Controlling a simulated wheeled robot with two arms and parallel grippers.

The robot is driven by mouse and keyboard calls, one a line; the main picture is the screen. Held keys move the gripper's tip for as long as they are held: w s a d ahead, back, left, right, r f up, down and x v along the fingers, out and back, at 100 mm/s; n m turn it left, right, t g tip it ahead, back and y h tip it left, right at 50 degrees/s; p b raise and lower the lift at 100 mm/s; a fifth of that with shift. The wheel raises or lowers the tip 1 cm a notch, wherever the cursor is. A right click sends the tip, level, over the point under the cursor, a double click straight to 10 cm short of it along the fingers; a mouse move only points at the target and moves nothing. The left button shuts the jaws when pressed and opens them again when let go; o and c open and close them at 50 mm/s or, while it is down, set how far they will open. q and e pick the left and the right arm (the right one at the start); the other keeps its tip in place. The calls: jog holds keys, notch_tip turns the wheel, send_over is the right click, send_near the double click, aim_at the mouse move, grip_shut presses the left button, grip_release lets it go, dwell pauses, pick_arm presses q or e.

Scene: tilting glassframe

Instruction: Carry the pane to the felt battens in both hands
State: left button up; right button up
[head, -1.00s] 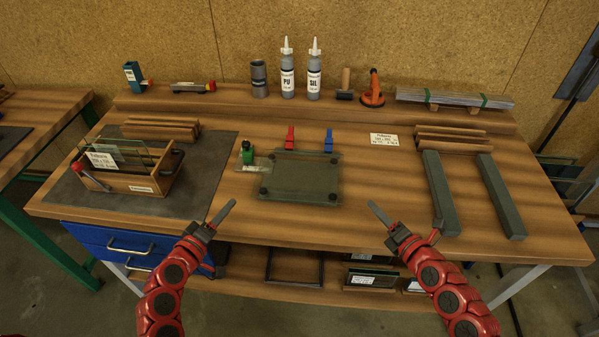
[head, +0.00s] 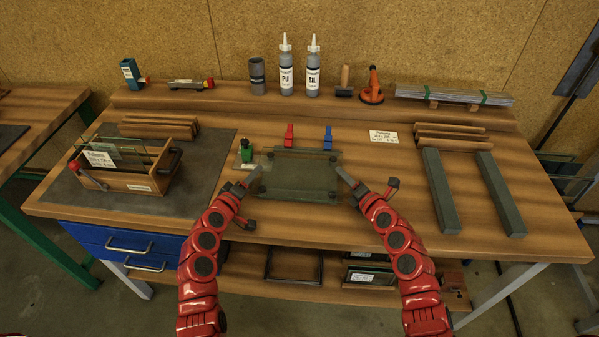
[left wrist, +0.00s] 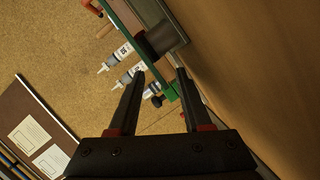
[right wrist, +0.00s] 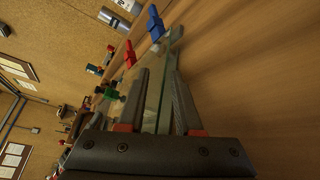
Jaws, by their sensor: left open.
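Two long grey-green felt battens (head: 440,192) (head: 499,196) lie side by side at the bench's right. My left gripper (head: 250,179) is at the pane's left edge, open; its fingers also show apart in the left wrist view (left wrist: 161,73), and I cannot tell whether the edge is between them. My right gripper (head: 346,179) is at the pane's right edge. In the right wrist view its fingers (right wrist: 158,72) stand apart on either side of the glass.
A green clamp-like piece (head: 246,152) stands by the pane's back left corner. Red (head: 289,135) and blue (head: 328,138) pieces stand behind it. A wooden glass rack (head: 130,170) is at left. Wooden strips (head: 450,139) lie behind the battens. Bench between pane and battens is clear.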

pick_arm(q)
jog(key=shift+x, duration=0.9)
pick_arm(e)
jog(key=shift+x, duration=0.95)
pick_arm(q)
jog(key=c, duration=0.6)
pick_arm(e)
jog(key=shift+s, duration=0.1)
grip_shut()
pick_arm(q)
grip_shut()
jog(key=shift+f, duration=0.1)
